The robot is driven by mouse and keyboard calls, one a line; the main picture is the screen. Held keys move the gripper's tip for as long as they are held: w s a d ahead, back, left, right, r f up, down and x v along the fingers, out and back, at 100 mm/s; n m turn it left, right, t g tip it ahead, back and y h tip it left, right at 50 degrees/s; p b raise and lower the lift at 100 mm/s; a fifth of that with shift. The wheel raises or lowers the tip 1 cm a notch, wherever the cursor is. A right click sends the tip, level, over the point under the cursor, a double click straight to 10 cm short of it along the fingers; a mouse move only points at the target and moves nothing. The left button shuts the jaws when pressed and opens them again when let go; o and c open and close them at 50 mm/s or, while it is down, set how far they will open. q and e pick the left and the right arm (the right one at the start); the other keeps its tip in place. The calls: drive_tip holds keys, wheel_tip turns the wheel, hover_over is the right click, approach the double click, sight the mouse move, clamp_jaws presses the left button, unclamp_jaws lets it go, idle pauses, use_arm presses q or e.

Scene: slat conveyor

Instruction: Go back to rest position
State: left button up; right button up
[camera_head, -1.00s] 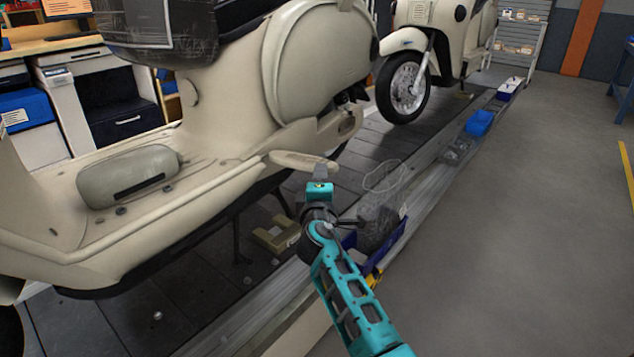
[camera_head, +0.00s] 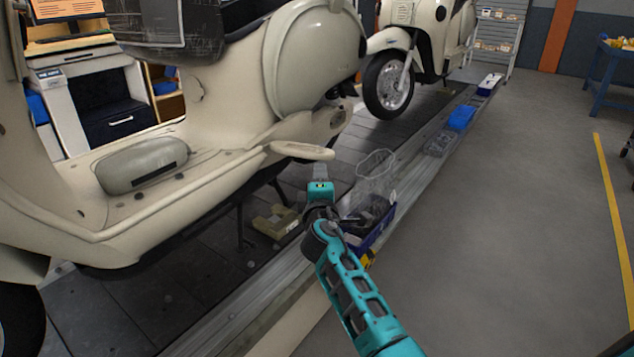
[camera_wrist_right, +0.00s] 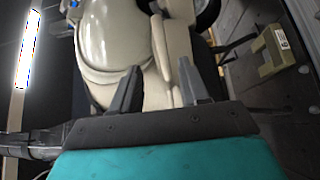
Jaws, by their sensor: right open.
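My right gripper (camera_head: 320,172) is in the middle of the head view, in front of the near cream scooter (camera_head: 230,150) and just below its side footrest (camera_head: 302,150). In the right wrist view, its two grey fingers (camera_wrist_right: 158,88) stand apart with nothing between them, so it is open and empty. The cream scooter body (camera_wrist_right: 120,45) shows beyond the fingers there. My left gripper is in neither view.
The slat conveyor (camera_head: 150,310) runs under both scooters, with a beige block (camera_head: 275,221) on it. A dark blue bin (camera_head: 377,232) sits on the conveyor's edge beside my right arm. Blue bins (camera_head: 461,117) lie farther along. The grey floor (camera_head: 500,220) at right is clear.

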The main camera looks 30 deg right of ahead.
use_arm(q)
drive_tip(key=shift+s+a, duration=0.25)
use_arm(e)
drive_tip(key=shift+s, duration=0.2)
drive_tip(key=s+a+f+m+g+y, duration=0.25)
drive_tip(key=s+a+f+y, duration=0.2)
drive_tip(key=s, duration=0.55)
drive_tip(key=s+a+f+m+g+y, duration=0.1)
drive_tip(key=s+a+f+m+y, duration=0.25)
drive_tip(key=s+a+f, duration=0.45)
drive_tip(key=s+a+f+m+g+y, duration=0.2)
drive_tip(key=s+a+f+m+y, duration=0.15)
drive_tip(key=s, duration=0.85)
use_arm(q)
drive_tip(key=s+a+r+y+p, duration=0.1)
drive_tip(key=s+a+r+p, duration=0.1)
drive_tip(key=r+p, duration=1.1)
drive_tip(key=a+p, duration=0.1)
drive_tip(key=p, duration=0.5)
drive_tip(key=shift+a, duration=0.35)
use_arm(e)
drive_tip(key=s+d+r+h, duration=0.2)
drive_tip(key=s+d+r, duration=0.1)
drive_tip(key=r, duration=0.9)
drive_tip(key=shift+d+r+m, duration=0.2)
drive_tip(key=shift+r+m, duration=0.15)
drive_tip(key=shift+m, duration=0.1)
